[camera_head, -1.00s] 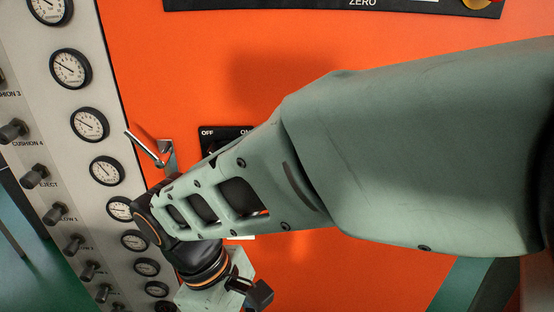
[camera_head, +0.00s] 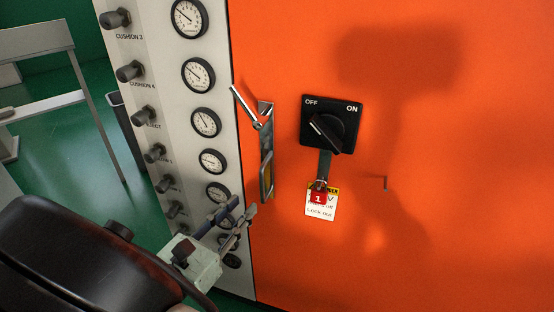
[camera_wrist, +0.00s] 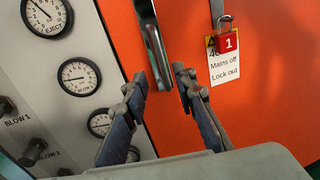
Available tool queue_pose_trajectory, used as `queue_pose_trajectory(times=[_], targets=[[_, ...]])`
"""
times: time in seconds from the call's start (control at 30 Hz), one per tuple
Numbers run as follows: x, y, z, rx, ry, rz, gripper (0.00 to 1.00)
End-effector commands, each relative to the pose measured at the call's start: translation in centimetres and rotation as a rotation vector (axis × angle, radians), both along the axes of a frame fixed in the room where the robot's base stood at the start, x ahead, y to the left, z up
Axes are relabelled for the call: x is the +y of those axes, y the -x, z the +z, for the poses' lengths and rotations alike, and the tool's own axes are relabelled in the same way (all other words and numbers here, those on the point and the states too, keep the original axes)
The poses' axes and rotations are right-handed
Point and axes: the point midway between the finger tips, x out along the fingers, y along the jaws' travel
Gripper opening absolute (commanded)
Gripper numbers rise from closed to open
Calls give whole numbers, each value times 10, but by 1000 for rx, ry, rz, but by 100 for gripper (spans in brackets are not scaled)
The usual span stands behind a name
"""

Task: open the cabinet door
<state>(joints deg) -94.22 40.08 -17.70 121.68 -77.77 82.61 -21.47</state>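The orange cabinet door (camera_head: 420,200) appears closed, its left edge against the pale gauge panel. Its metal handle (camera_head: 266,155) is at that edge, with a lever (camera_head: 244,106) tilted up-left at its top and a loop-like grip below. My gripper (camera_head: 241,208) is just below and left of the handle. In the wrist view, the fingers of my gripper (camera_wrist: 160,75) are apart and empty. The lower end of the handle (camera_wrist: 153,45) appears between the fingertips there; I cannot tell whether they touch it.
A black OFF/ON switch (camera_head: 331,124) is right of the handle, with a red padlock (camera_head: 318,196) and a lockout tag (camera_head: 320,210) hanging below. The gauge panel (camera_head: 163,60) with protruding knobs stands close to my gripper's left. Open green floor (camera_head: 90,150) lies beyond the panel.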

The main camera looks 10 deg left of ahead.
Motion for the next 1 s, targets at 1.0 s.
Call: queue_pose_trajectory(times=[1.0], targets=[[-31,-87,0,2,-2,-4,13]])
